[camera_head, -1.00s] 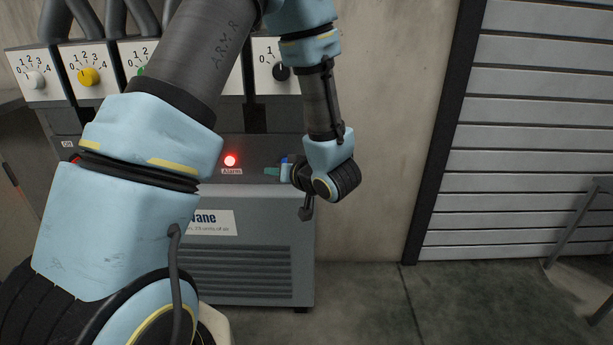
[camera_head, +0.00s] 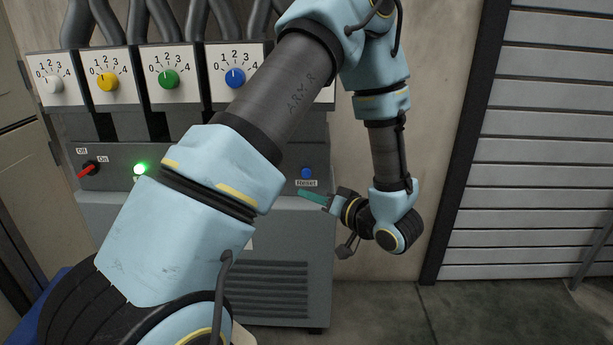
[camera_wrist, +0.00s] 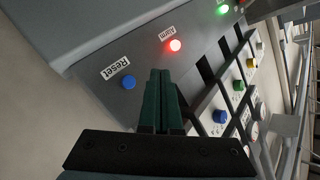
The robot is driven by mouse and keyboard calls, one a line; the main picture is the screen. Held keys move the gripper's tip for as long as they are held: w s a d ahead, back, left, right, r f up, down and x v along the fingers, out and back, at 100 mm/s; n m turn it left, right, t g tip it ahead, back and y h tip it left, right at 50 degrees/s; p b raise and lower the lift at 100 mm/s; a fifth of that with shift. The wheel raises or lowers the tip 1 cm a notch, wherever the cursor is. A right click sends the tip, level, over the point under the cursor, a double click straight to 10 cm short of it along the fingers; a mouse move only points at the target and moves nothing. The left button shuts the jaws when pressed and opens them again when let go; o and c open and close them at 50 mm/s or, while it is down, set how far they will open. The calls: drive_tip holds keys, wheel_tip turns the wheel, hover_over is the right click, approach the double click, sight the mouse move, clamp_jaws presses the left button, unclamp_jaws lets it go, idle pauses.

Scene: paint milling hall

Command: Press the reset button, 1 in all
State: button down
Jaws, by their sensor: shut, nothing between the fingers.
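The blue reset button (camera_head: 306,172) is on the grey panel above its "Reset" label, right of my upper arm. It also shows in the wrist view (camera_wrist: 129,82), left of my fingertips. My gripper (camera_head: 301,193) is shut and empty, its green fingers just below the label in the head view. In the wrist view the closed fingers (camera_wrist: 160,73) point at the panel beside the button, not covering it. I cannot tell how far they are from the panel. The red alarm light (camera_wrist: 175,45) is lit in the wrist view; my arm hides it in the head view.
A green light (camera_head: 139,169) glows beside a red off/on switch (camera_head: 88,168). Dials, including yellow (camera_head: 107,82), green (camera_head: 168,78) and blue (camera_head: 235,78), sit above the panel. A slatted shutter (camera_head: 550,150) stands right. Bare floor (camera_head: 375,315) shows below.

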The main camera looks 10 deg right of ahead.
sight(306, 173)
drive_tip(key=shift+w+d, duration=0.2)
drive_tip(key=shift+w, duration=1)
drive_tip(key=shift+w+d, duration=0.2)
drive_tip(key=shift+w, duration=1.05)
drive_tip(key=shift+w+d, duration=0.2)
drive_tip(key=shift+w, duration=1)
drive_tip(key=shift+w+d+p, duration=0.1)
drive_tip(key=shift+w+p, duration=0.3)
drive_tip(key=shift+p, duration=0.05)
drive_tip(key=shift+w, duration=0.4)
drive_tip(key=shift+s+p, duration=0.65)
drive_tip(key=shift+s, duration=0.15)
